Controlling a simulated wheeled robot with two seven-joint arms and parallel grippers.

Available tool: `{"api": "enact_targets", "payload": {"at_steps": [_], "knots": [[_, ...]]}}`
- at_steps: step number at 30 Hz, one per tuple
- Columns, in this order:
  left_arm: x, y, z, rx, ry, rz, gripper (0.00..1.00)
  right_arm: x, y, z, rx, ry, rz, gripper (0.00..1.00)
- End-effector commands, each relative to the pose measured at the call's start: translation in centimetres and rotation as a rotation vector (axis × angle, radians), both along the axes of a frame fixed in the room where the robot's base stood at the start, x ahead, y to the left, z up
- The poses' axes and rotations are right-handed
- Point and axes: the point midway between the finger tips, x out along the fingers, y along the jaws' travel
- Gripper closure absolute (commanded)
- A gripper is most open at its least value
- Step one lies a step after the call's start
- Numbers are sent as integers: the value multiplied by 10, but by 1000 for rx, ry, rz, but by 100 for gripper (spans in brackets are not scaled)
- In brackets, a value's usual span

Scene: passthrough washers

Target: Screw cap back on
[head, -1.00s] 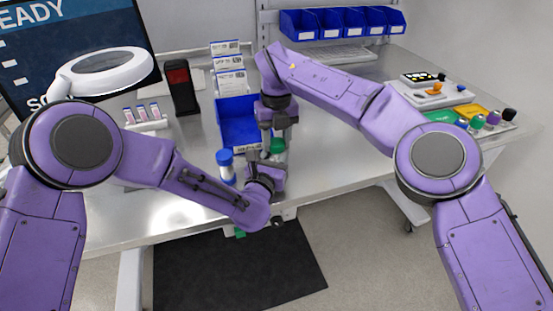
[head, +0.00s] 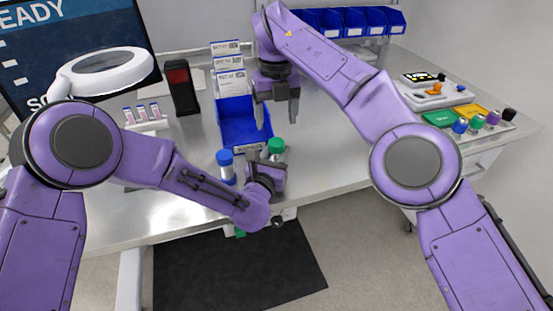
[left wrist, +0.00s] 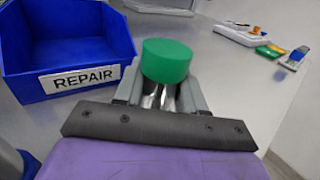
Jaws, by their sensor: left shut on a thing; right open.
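A bottle with a green cap (head: 276,146) stands near the front of the table. My left gripper (head: 273,163) is shut on the bottle's body below the cap. In the left wrist view, the green cap (left wrist: 166,60) sits level on top of the clear bottle (left wrist: 158,96), between my left fingers. Whether its thread is tight cannot be told. My right gripper (head: 279,99) is open and empty, pointing down, above and behind the cap and apart from it. The bottle's lower part is hidden by my left gripper.
A blue-capped bottle (head: 226,167) stands just left of my left gripper. A blue bin (head: 240,137), labelled REPAIR in the left wrist view, is behind it. A black scanner-like box (head: 182,88) and a small vial rack (head: 148,125) stand left.

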Motion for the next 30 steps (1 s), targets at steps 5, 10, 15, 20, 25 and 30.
{"api": "enact_targets", "payload": {"at_steps": [5,10,15,20,25,30], "knots": [[0,0,0,0,-1,0,100,0,0,4,1,0,0,27],[0,0,0,0,-1,0,51,0,0,4,1,0,0,27],[0,0,0,0,-1,0,31,0,0,4,1,0,0,27],[0,0,0,0,0,0,31,0,0,4,1,0,0,27],[-15,5,-2,-1,1,0,31,0,0,-3,1,0,0,27],[-51,17,-4,-2,2,0,31,0,0,-15,1,0,0,27]]}}
